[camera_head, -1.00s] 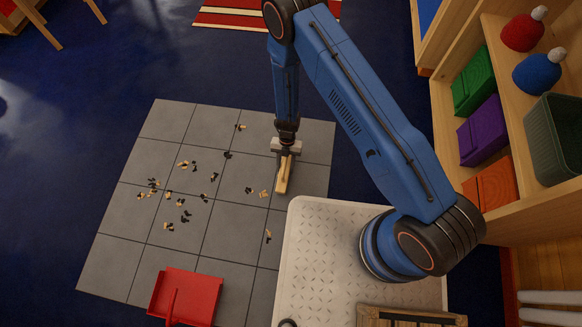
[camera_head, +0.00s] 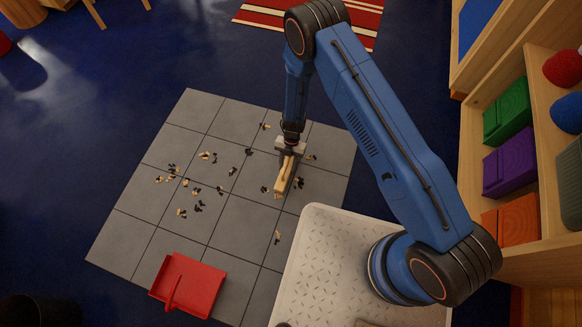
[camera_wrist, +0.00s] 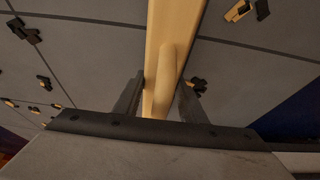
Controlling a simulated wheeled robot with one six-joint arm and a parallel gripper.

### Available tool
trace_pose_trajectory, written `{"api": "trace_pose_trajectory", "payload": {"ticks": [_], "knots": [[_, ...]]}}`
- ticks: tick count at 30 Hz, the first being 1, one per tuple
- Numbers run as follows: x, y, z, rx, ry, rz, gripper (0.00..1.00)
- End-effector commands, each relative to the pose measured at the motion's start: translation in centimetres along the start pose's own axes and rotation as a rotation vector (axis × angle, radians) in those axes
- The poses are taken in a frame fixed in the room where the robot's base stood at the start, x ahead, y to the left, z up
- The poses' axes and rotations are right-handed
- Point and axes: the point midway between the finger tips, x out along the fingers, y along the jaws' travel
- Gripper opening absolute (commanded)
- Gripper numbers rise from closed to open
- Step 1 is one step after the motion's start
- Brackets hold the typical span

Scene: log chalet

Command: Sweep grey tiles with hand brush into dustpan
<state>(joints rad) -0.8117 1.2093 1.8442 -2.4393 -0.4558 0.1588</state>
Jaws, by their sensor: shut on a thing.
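Grey floor tiles (camera_head: 140,205) form a square patch on the dark blue floor, with black and tan bits (camera_head: 200,205) scattered over them. My gripper (camera_head: 289,152) is shut on the wooden hand brush (camera_head: 285,176), low over the right part of the tiles. In the wrist view the pale wooden handle (camera_wrist: 172,40) runs between the two dark fingers. The bristles are hidden, so I cannot tell whether they touch the tiles. Some bits (camera_head: 299,183) lie right beside the brush. The red dustpan (camera_head: 193,286) lies on the front part of the tiles, its handle toward me.
My white base deck fills the lower middle right. A wooden shelf (camera_head: 467,118) with green, purple and orange boxes stands at the right. A dark bin (camera_head: 40,311) is at the lower left. A striped rug (camera_head: 362,24) lies at the back. The floor left of the tiles is clear.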

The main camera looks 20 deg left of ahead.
Motion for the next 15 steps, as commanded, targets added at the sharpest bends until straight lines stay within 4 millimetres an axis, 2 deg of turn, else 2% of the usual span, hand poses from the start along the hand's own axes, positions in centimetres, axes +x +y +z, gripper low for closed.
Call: {"api": "trace_pose_trajectory", "payload": {"ticks": [15], "knots": [[0.0, 5.8, -0.1, -0.002, -0.001, 0.0, 0.15]]}}
